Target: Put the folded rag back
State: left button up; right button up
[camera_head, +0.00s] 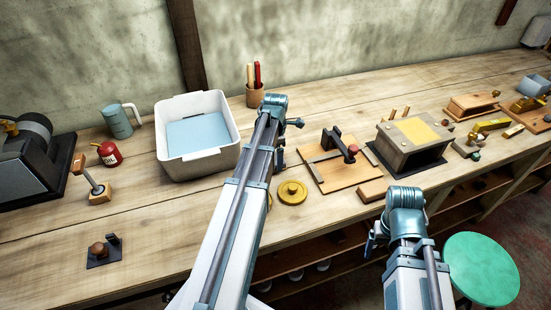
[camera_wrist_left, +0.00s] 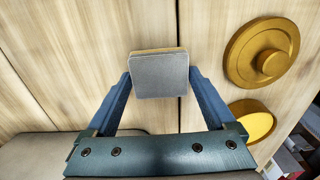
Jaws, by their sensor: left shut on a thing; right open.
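My left gripper (camera_wrist_left: 160,78) is shut on a small square pad (camera_wrist_left: 160,76) in the left wrist view. The pad has a flat grey face and a mustard edge; it may be the folded rag, but I cannot tell for sure. In the head view my left gripper (camera_head: 279,160) is mostly behind its own arm, over the bench just right of the white bin (camera_head: 196,160), and the pad is hidden there. My right gripper (camera_head: 371,243) is open, near the bench's front edge, largely hidden by its wrist.
A gold lid with a knob (camera_head: 291,191) lies beside my left gripper. A clamp on a wooden board (camera_head: 335,172) and a wooden box with a yellow top (camera_head: 412,143) stand right. A mug (camera_head: 117,122) and red can (camera_head: 109,153) stand left.

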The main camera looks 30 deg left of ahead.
pick_arm(q)
jog(key=shift+f, duration=0.2)
jog(key=o, duration=0.9)
jog(key=shift+r, duration=0.1)
jog(key=shift+r, duration=0.1)
notch_tip(320, 180, up, 12)
jog(key=p, duration=1.2)
notch_tip(320, 180, down, 12)
jog(key=b, duration=1.2)
